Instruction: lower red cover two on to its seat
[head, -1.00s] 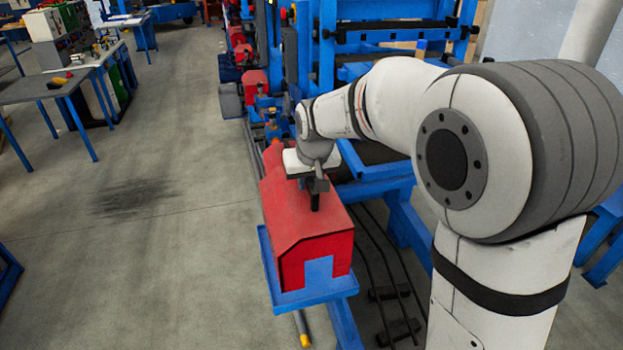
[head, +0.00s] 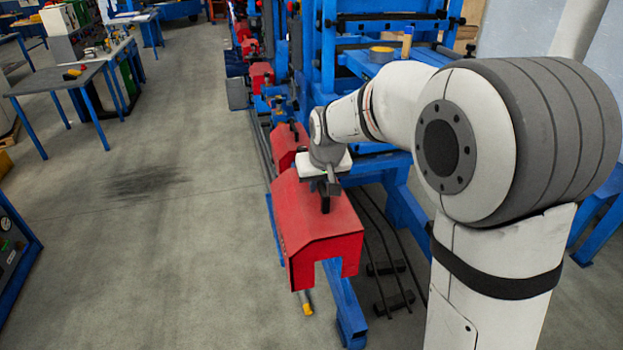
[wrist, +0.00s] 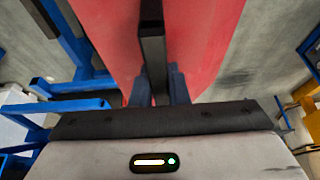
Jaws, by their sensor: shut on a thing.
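The red cover (head: 315,222) is a box with a sloped top, a notch in its near end and a black handle (head: 325,202) on top. My gripper (head: 327,187) is shut on that handle from above. The wrist view shows the fingers (wrist: 158,90) on both sides of the dark handle bar (wrist: 153,45), with the red cover top (wrist: 205,45) below. The cover hangs roughly level over the blue frame (head: 343,300). Its seat is hidden beneath it, and I cannot tell the gap under it.
Another red cover (head: 284,142) stands just behind, close to the held one. Blue machine frames (head: 400,195) stand to the right, with black cables on the floor. The grey floor (head: 150,230) to the left is open. A workbench (head: 60,80) stands at the far left.

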